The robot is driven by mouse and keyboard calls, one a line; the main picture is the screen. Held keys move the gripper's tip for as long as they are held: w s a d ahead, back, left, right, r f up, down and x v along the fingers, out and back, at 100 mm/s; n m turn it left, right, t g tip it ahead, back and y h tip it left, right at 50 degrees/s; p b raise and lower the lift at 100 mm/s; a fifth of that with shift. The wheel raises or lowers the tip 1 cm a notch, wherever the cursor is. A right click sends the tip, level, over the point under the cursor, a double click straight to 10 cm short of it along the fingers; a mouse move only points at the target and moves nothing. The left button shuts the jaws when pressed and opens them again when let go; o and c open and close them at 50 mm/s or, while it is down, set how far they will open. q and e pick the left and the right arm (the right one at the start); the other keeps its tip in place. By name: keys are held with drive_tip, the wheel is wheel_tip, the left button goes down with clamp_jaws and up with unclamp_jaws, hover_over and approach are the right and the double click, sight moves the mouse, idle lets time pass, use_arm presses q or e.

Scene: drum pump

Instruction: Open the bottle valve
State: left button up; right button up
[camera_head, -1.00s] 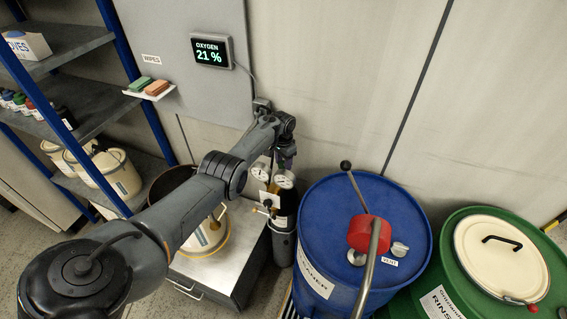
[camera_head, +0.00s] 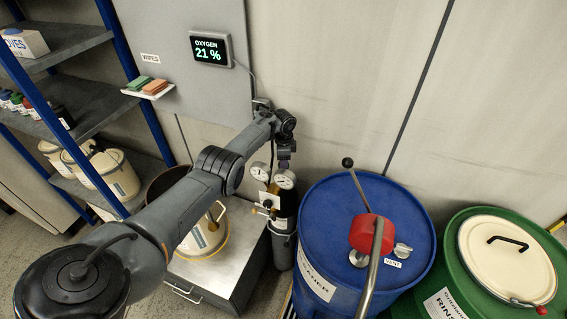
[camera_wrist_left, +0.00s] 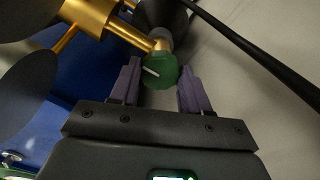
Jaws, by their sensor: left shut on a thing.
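The gas bottle (camera_head: 287,212) is dark and stands upright in a grey holder beside the blue drum, with two round white gauges (camera_head: 285,180) at its top. In the left wrist view its valve knob (camera_wrist_left: 160,71) is green with a white mark, beside a brass regulator (camera_wrist_left: 92,14). My left gripper (camera_wrist_left: 158,82) has its purple fingers on either side of the green knob and is shut on it. In the head view this gripper (camera_head: 284,158) is above the bottle top, and the knob cannot be made out there. My right gripper is not in view.
A blue drum (camera_head: 325,215) with a red pump (camera_head: 366,234) and a lever stands right of the bottle. A green drum (camera_head: 455,250) is further right. A metal cabinet (camera_head: 210,268) carrying a pail is left of the bottle. The wall is close behind.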

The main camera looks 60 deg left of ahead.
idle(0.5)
use_arm(q)
drive_tip(key=o, duration=1.1)
drive_tip(key=shift+c, duration=0.2)
wheel_tip(320, 180, up, 11)
drive_tip(key=p, duration=0.4)
drive_tip(key=shift+f, duration=0.15)
